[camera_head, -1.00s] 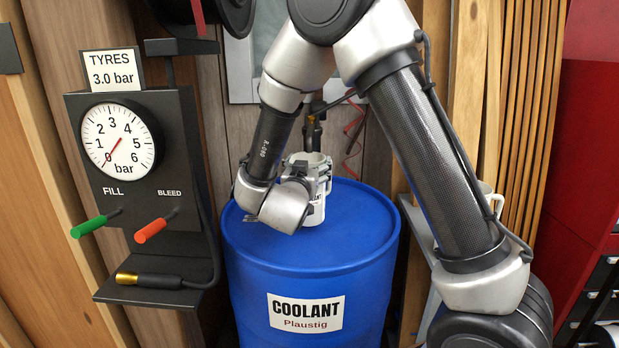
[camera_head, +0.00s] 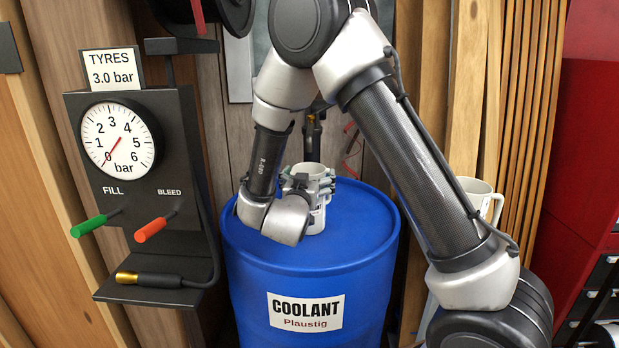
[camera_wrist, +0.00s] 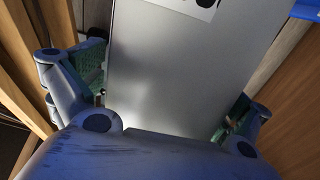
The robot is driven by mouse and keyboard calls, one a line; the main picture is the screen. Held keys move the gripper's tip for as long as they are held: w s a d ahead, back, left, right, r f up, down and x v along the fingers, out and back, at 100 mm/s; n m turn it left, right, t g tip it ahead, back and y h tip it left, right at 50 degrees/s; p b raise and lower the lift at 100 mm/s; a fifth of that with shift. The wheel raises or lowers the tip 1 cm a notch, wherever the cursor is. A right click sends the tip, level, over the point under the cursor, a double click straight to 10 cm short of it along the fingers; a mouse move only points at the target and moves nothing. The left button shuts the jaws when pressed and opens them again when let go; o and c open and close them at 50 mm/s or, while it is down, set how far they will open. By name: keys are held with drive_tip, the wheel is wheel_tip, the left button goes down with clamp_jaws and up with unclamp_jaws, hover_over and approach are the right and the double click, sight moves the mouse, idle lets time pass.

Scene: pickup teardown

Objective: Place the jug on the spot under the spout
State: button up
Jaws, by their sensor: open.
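The pale grey jug (camera_head: 317,215) stands upright on top of the blue coolant drum (camera_head: 360,225), near its back. The spout (camera_head: 313,130), a dark tap with a brass-coloured part, hangs above and behind the jug. My gripper (camera_head: 312,184) is open at the jug, its fingers on either side of it. In the wrist view, a smooth grey surface with a white label, seemingly the jug's side (camera_wrist: 185,75), fills the space between the green-padded fingers of my gripper (camera_wrist: 165,90). The spot under the jug is hidden.
A gauge stand (camera_head: 135,190) with green and red levers and a hose stands left of the drum. A second pale mug (camera_head: 474,186) shows behind my arm at the right. Wooden boards line the back; a red cabinet (camera_head: 585,170) is at far right.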

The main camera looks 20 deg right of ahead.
drive_tip(key=shift+s+a+r, duration=0.1)
drive_tip(key=shift+s+r, duration=0.05)
drive_tip(key=v, duration=1.1)
drive_tip(key=shift+s, duration=0.3)
